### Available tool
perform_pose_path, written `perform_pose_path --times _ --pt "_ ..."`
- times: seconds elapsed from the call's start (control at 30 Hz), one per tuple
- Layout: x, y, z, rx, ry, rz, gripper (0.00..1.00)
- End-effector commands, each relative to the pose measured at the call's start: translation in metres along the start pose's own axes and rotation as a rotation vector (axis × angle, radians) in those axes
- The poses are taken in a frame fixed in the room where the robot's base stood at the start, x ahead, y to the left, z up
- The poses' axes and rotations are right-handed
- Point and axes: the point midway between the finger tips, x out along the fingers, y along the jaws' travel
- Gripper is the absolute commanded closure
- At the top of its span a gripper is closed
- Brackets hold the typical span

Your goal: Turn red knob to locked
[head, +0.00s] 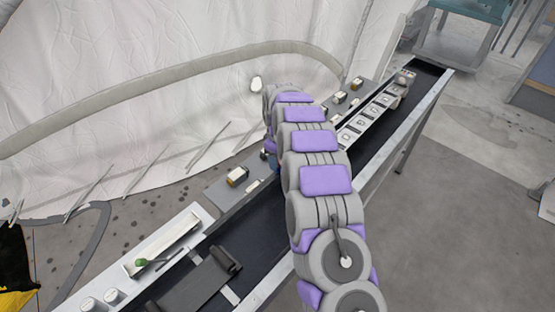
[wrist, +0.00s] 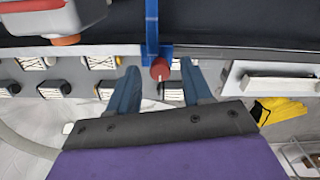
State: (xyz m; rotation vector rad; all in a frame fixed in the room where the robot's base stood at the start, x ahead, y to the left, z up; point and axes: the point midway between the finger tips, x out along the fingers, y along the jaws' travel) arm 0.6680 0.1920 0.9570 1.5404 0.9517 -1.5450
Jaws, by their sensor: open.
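The red knob (wrist: 160,69) shows in the wrist view as a red cylinder with a pale line on its face, at the end of a blue bracket (wrist: 152,30). My gripper (wrist: 160,76) has its two blue fingers apart, one on each side of the knob in the picture. I cannot tell whether either finger touches it. In the head view my arm hides the knob and the gripper.
A dark conveyor (head: 250,228) with metal rails runs diagonally under my arm. Black-and-white blocks sit along its far side, one being a small block (head: 237,176). A white tray with a green-tipped item (head: 141,263) stands at the lower left. White tent fabric (head: 130,60) hangs behind.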

Motion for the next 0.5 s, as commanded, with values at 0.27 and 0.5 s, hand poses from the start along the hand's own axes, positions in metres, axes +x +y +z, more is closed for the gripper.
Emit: perform_pose_path --times 0.27,0.5 --pt "0.0005 0.0001 -0.0003 0.0 0.001 0.001 0.51" --pt "0.0004 0.0002 -0.0003 0.0 0.001 0.001 0.74"
